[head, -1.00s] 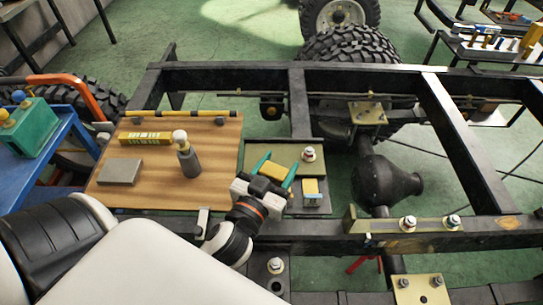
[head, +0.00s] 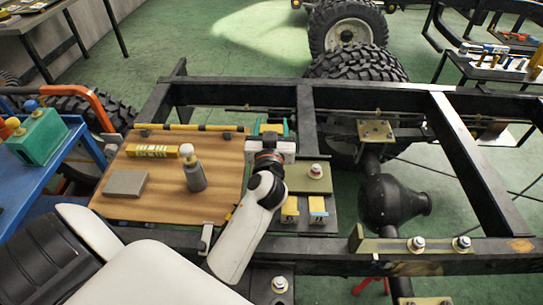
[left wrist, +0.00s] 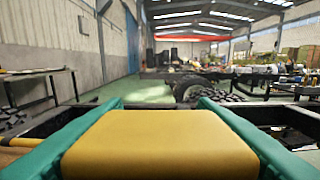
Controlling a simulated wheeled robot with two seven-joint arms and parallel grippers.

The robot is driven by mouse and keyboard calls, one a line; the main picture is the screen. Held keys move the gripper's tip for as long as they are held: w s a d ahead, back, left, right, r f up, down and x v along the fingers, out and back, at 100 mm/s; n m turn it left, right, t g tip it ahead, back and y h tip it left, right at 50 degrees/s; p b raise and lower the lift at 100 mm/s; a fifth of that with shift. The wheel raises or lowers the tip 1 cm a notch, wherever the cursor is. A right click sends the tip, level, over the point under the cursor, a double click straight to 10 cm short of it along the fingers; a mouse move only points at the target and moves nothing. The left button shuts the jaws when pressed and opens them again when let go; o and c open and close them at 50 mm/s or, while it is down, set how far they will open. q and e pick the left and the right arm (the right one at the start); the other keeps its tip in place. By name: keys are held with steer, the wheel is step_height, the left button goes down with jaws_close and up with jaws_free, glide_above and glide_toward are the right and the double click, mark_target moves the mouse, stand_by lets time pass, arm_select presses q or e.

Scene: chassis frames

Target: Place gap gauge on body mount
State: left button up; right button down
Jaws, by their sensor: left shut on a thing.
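My left gripper (head: 271,126) points away from me with its green fingers spread around a yellow block, which I take to be the gap gauge. In the left wrist view the yellow block (left wrist: 160,145) fills the space between the green fingers. In the head view my gripper and wrist mostly hide it. The gripper is by the far right corner of the wooden board, beyond the grey plate. Which part is the body mount is unclear; an olive pad with a white-topped bolt (head: 315,171) stands near my wrist. My right gripper is not in view.
Two yellow blocks (head: 289,210) (head: 318,210) stand on the grey plate. Black frame rails (head: 460,150) surround open gaps.

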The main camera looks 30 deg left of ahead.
arm_select(q)
steer(key=shift+f+b, duration=0.6)
steer(key=shift+f, duration=2.5)
steer(key=shift+f, duration=0.15)
steer(key=o, duration=1)
steer(key=shift+o, duration=0.2)
